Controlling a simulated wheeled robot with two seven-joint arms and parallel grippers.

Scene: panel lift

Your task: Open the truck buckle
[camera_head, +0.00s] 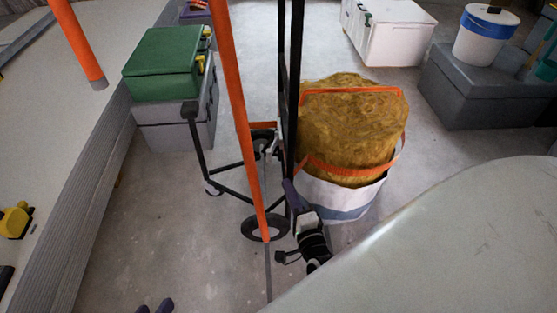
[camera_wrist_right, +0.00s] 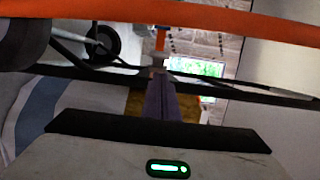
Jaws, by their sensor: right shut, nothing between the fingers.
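The panel lift shows an orange pole (camera_head: 240,110), black uprights (camera_head: 293,80) and a black-tyred wheel (camera_head: 265,228) at its foot. In the right wrist view an orange bar (camera_wrist_right: 200,18) crosses the top and a wheel (camera_wrist_right: 102,42) shows at upper left. I cannot make out the truck buckle for certain in either view. My right gripper (camera_head: 292,195) is close by the black uprights, low on the lift; its purple fingers (camera_wrist_right: 160,98) are shut together and empty. I cannot tell whether they touch the frame. My left gripper (camera_head: 155,306) shows only purple fingertips, apart, at the bottom edge, away from the lift.
A bag of brown material (camera_head: 352,120) with orange straps stands just right of the lift. A green case (camera_head: 162,62) sits on a grey box (camera_head: 180,125) at left. A stack of panels (camera_head: 85,200) lines the left side. The concrete floor at lower left is clear.

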